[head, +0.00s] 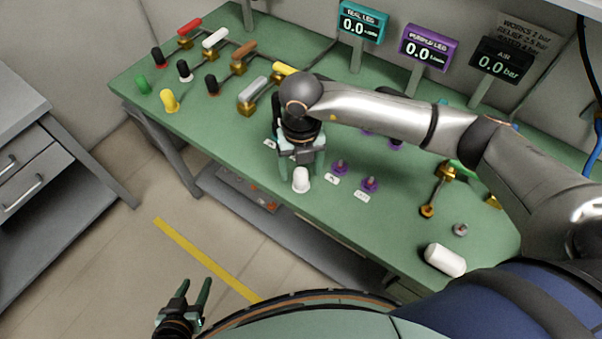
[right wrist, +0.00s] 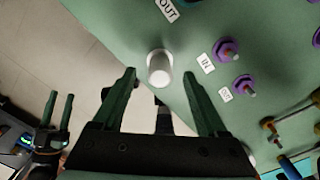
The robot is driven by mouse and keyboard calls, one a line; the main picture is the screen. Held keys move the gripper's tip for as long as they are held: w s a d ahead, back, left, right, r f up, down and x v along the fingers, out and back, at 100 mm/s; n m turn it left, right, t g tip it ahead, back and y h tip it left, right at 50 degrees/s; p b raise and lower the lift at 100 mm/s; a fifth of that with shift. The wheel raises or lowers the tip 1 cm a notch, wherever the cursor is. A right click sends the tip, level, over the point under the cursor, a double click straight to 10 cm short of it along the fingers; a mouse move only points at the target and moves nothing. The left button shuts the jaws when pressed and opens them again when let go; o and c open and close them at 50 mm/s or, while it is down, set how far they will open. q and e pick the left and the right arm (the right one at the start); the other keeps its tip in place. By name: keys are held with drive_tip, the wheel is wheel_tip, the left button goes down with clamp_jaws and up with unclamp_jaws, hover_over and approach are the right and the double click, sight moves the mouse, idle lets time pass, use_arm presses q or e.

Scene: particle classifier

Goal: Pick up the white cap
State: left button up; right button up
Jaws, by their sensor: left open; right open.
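The white cap (head: 301,181) stands on the green bench top near its front edge. It also shows in the right wrist view (right wrist: 159,70), close to the fingertips. My right gripper (head: 300,169) points down at the cap. Its fingers are open, one on each side of the cap in the picture; I see no clear contact. How far down the fingers reach along the cap is hard to tell. My left gripper (head: 197,285) is open and empty, low in front of the bench, over the floor.
A white cylinder (head: 445,260) lies near the front edge. Coloured valve handles (head: 215,38) and small caps (head: 169,100) stand at the left. Display boxes (head: 428,47) line the back.

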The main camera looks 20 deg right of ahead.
drive_tip(key=shift+f, duration=0.85)
drive_tip(key=shift+c, duration=0.2)
clamp_jaws()
